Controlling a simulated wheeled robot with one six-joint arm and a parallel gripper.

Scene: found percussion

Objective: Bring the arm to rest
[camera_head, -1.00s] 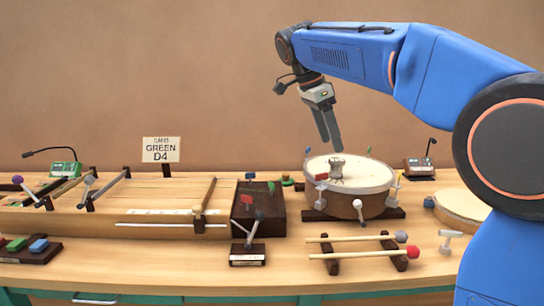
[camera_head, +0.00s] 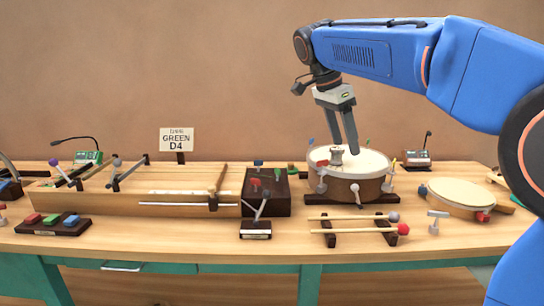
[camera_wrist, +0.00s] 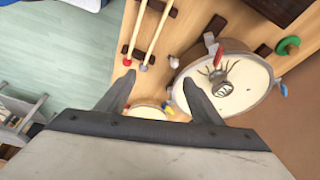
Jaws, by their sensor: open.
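My gripper (camera_head: 346,128) hangs from my blue arm above the back right of the workbench (camera_head: 270,235), fingers pointing down. It is open and empty. In the head view its fingertips are in front of or over the round drum (camera_head: 372,163), which has a pale skin and a small metal piece (camera_head: 336,155) on top.
Two mallets (camera_head: 350,218) lie on a dark rack in front of the drum. A flatter drum (camera_head: 458,194) lies to the right. A long wooden stringed box (camera_head: 150,190) fills the left, with a sign (camera_head: 177,140) reading GREEN D4 behind it.

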